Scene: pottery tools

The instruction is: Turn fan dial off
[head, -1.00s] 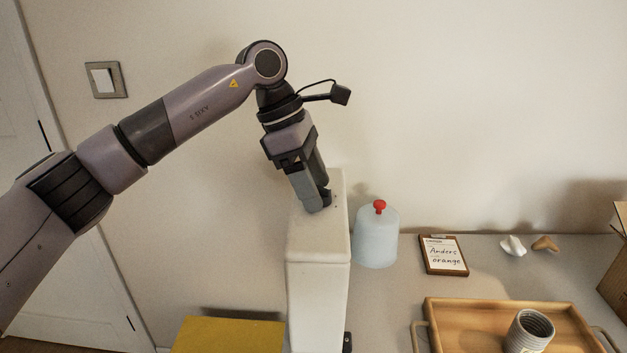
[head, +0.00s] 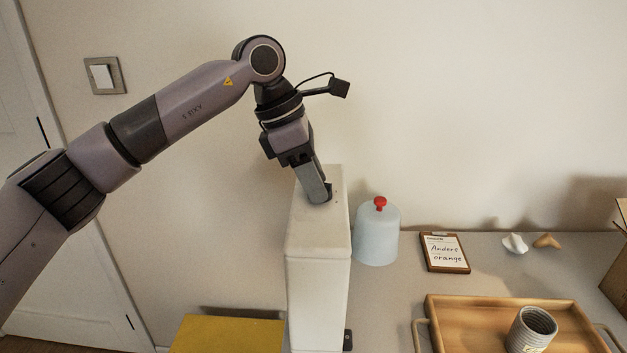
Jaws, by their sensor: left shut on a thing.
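A tall white box-shaped unit (head: 316,232), which I take to be the fan, stands at the table's left end. My left gripper (head: 321,197) points down at the far part of its top face. It is shut on a small dark thing there, likely the fan dial, which the fingers hide almost wholly. I cannot make out the dial's shape or setting. My right gripper is not in view.
A pale blue dome with a red knob (head: 377,238) stands close right of the white unit. A framed note (head: 444,253), two small shapes and a wooden tray (head: 450,316) with a grey ribbed cup (head: 530,330) are farther right. A yellow surface (head: 228,336) is at lower left.

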